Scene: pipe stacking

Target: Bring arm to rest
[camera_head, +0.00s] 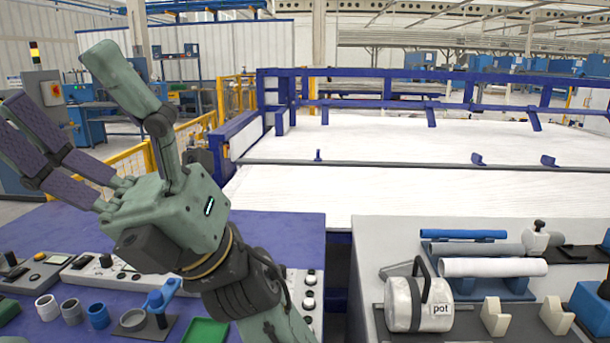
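My arm rises from the bottom of the head view, left of centre. My gripper (58,88) is at the upper left, raised above the purple table (285,228). Its fingers are spread wide apart, one pointing up and the others pointing left. It is open and nothing shows between the fingers. A blue pipe (463,234), a grey pipe (470,249) and a white pipe (492,267) lie on a blue rack (490,287) on the right bench, well apart from my gripper.
White, grey and blue rings (98,315) stand on the purple table below my gripper, beside a blue clamp-like part (158,299) and a green tray (205,332). Control boxes (38,273) lie behind them. A white cylinder labelled "pot" (403,305) lies on the right bench.

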